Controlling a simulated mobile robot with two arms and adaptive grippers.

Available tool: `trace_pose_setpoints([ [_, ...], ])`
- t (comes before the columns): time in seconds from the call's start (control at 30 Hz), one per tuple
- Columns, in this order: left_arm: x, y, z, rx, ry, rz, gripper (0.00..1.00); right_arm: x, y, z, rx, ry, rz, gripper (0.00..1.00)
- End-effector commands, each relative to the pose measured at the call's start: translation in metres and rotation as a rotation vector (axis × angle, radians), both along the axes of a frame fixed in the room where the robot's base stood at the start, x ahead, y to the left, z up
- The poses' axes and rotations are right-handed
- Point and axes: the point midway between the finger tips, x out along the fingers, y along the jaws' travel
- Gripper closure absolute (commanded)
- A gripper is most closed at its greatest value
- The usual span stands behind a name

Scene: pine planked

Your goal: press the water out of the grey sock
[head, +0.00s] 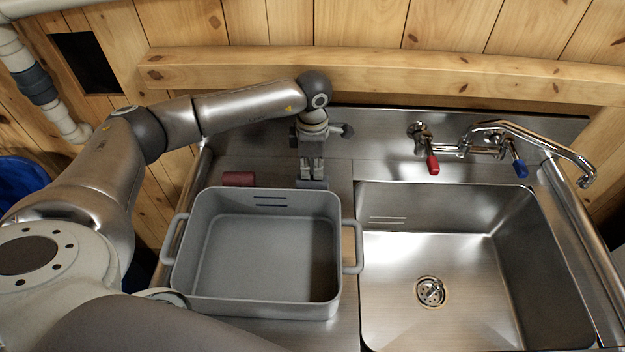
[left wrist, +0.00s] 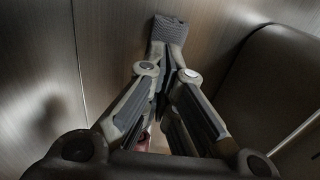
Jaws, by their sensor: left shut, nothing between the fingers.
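A small blue-grey piece (head: 312,184), which looks like the grey sock, lies on the steel counter behind the grey pan (head: 255,308). The pan's back rim may hide part of it. My left gripper (head: 312,178) points down at it from above, fingers shut and nothing between them. The fingertips look to be touching or very close to it. In the left wrist view, a grey ribbed patch (left wrist: 170,28) shows at the fingertips; I cannot tell for sure whether it is sock. My right gripper is not in view.
A dark red roll (head: 238,179) lies on the counter left of the gripper. The empty pan stands close in front, its handles at both sides. To the right is an empty sink (head: 395,262) with a tap (head: 490,128). A wooden wall rises behind.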

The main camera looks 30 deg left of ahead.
Motion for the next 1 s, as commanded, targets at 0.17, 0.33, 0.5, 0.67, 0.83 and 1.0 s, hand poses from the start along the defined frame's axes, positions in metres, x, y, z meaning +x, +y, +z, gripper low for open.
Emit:
trace_pose_setpoints([
  [0.17,0.001,0.000,0.017,0.000,-0.004,0.001,1.00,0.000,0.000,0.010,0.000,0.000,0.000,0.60],
  [0.33,0.002,0.000,0.032,-0.002,-0.005,0.001,1.00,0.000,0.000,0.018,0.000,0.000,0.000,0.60],
  [0.5,0.002,0.000,0.046,-0.002,-0.005,0.001,1.00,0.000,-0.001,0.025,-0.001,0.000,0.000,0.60],
  [0.67,0.002,0.000,0.059,-0.002,-0.007,0.000,1.00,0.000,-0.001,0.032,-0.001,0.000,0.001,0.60],
  [0.83,0.002,0.000,0.073,-0.002,-0.008,0.000,1.00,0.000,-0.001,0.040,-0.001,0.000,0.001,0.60],
  [1.0,0.002,0.000,0.079,-0.001,-0.006,0.001,1.00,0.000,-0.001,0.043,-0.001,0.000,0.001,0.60],
])
